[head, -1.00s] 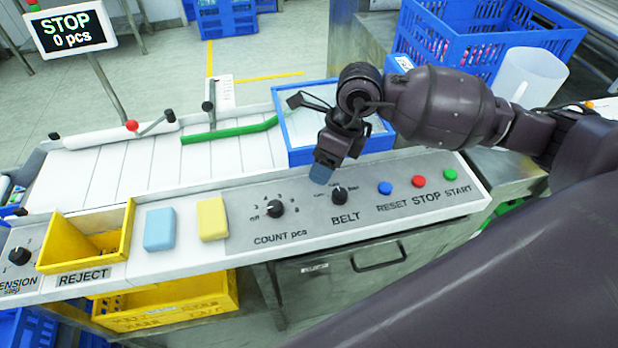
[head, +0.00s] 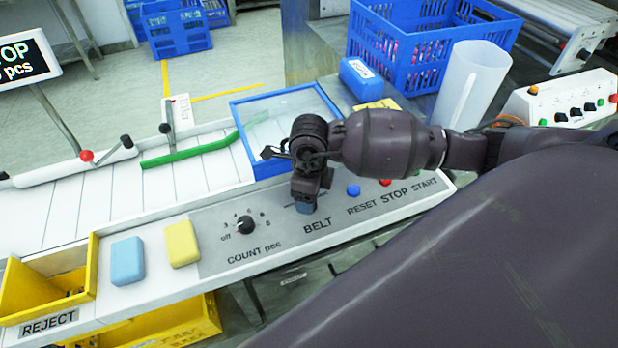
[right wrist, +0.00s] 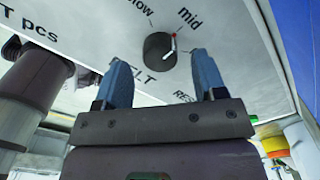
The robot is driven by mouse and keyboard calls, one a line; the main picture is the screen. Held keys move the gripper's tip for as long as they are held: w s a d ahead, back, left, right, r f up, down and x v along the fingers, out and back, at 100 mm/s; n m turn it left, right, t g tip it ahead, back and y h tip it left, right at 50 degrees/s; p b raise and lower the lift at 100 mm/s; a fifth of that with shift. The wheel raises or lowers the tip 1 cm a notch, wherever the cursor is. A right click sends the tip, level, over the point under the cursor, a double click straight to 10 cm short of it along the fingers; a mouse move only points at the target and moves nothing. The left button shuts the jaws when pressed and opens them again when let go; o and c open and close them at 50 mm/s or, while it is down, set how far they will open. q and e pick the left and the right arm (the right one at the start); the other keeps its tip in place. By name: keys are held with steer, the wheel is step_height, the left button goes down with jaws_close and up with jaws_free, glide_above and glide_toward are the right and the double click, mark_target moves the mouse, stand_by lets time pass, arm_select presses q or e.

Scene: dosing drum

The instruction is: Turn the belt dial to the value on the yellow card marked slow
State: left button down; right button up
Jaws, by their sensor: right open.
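The belt dial (right wrist: 160,47) is a dark round knob in the right wrist view. Its pale, red-tipped pointer aims near the "mid" label; a partly cut-off label ending in "low" is to the left. My right gripper (right wrist: 162,78) is open, with its two blue fingers reaching toward the dial from either side, apparently not closed on it. In the head view my right gripper (head: 305,206) is above the BELT label and hides the dial. A flat yellow piece (head: 378,105), possibly the card, lies behind my right arm; no writing on it is readable. My left gripper is out of view.
The count dial (head: 245,225) is left of my right gripper. A blue RESET button (head: 353,190) is close on its right. Yellow (head: 182,243) and blue (head: 127,260) blocks lie on the panel. A blue-rimmed tray (head: 240,122) stands behind, and a clear container (head: 470,85) at right.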

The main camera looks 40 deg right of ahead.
steer(key=shift+f, duration=0.95)
steer(key=c, duration=0.9)
